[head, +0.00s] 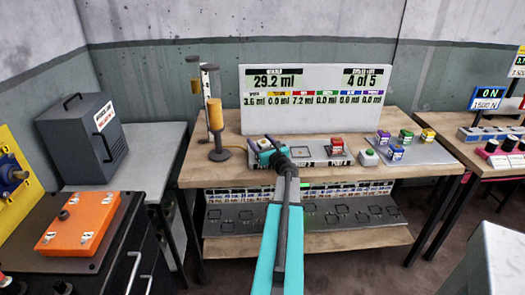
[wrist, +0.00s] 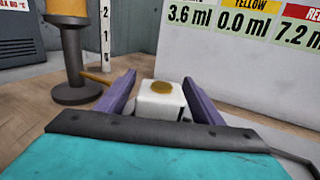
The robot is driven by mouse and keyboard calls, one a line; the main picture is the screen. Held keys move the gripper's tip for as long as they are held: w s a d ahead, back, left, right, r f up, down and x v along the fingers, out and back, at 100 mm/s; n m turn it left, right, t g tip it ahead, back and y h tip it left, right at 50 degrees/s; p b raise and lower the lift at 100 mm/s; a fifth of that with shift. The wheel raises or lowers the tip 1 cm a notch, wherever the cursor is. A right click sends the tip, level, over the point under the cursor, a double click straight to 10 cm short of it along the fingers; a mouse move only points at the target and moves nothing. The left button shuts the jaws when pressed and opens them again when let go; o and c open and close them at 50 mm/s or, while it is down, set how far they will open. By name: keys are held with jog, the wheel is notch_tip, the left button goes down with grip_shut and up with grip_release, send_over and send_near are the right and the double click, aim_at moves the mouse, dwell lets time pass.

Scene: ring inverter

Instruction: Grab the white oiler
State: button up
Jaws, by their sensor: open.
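The white oiler (wrist: 160,102) is a small white block with a round brown-yellow top, seen in the wrist view between the two purple fingers of my gripper (wrist: 158,80). The fingers are open, one on each side of it; I cannot tell whether either touches it. In the head view my gripper (head: 268,153) is over the left end of a grey holder on the table, and the oiler's white top (head: 263,143) shows just behind it. Its lower part is hidden by the gripper.
A red oiler (head: 337,146) stands on the holder to the right. An orange dispenser (head: 216,118) stands close on the left. A white display board (head: 312,120) rises behind.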

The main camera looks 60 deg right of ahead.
jog(key=shift+c, duration=0.4)
jog(key=c, duration=1.1)
jog(key=shift+r, duration=0.1)
jog(key=shift+r+b, duration=0.35)
jog(key=shift+r, duration=1.1)
jog(key=shift+s+a+r, duration=0.15)
jog(key=shift+a+r, duration=0.05)
jog(key=shift+r, duration=0.05)
jog(key=s+a, duration=0.2)
jog(key=s+a+r, duration=0.1)
jog(key=s+a, duration=0.1)
jog(key=a, duration=0.1)
jog(key=s+a, duration=0.2)
jog(key=a, duration=0.1)
jog(key=shift+s+a+r, duration=0.15)
jog(key=shift+s+a, duration=0.05)
jog(key=shift+a, duration=0.05)
jog(key=shift+s+a+p, duration=0.1)
jog(key=shift+p, duration=0.4)
